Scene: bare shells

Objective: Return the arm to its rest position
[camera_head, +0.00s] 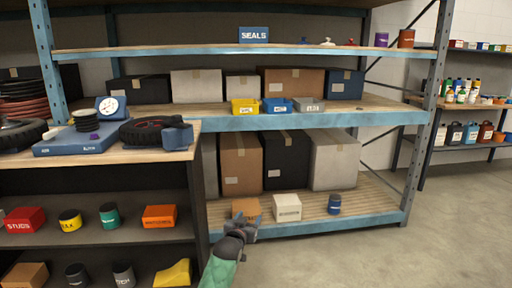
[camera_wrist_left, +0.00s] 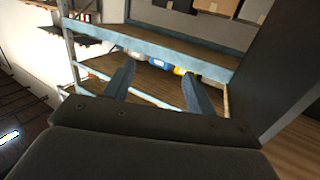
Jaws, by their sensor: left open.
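My left gripper (camera_head: 245,221) shows at the bottom middle of the head view, at the end of my green and dark arm. It is in front of the lower shelf (camera_head: 367,212) of the blue rack, close in the picture to an orange-brown box (camera_head: 246,207). In the left wrist view the two fingers of the gripper (camera_wrist_left: 160,69) stand apart. My right gripper is not in view.
A cabinet with a wooden top (camera_head: 100,158) stands at the left, holding a blue scale (camera_head: 80,144), wheels and several containers. A white box (camera_head: 287,207) and a blue can (camera_head: 334,204) stand on the lower shelf. Open floor (camera_head: 440,235) lies to the right.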

